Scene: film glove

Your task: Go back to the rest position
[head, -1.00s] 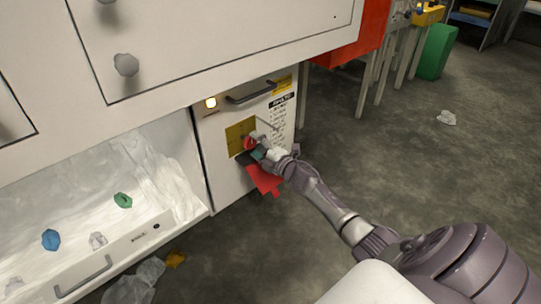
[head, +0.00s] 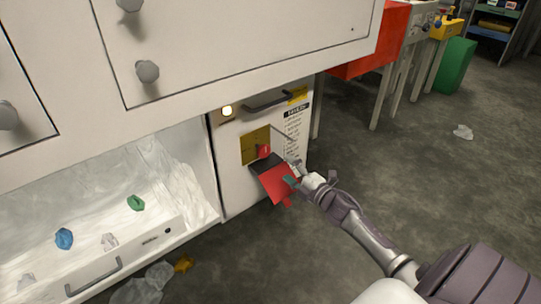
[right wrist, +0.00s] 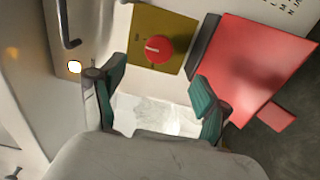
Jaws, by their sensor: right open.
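My right gripper (head: 293,177) is open and empty in front of the white cabinet door (head: 235,187). In the right wrist view its two green-padded fingers (right wrist: 157,72) stand apart with nothing between them. A red knob (head: 263,151) sits on a yellow plate (head: 250,143) on the door. It also shows in the right wrist view (right wrist: 158,49), beyond the fingertips and apart from them. A red flap (head: 275,182) with a dark edge sticks out beside the plate, partly behind my gripper in the head view. My left gripper is not in view.
An open white drawer (head: 158,240) at lower left holds several crumpled gloves. Plastic film (head: 142,288) and a yellow crumpled piece (head: 183,263) lie on the floor. A lit lamp (head: 227,110) and dark handle (head: 268,101) are on the door. The floor to the right is mostly clear.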

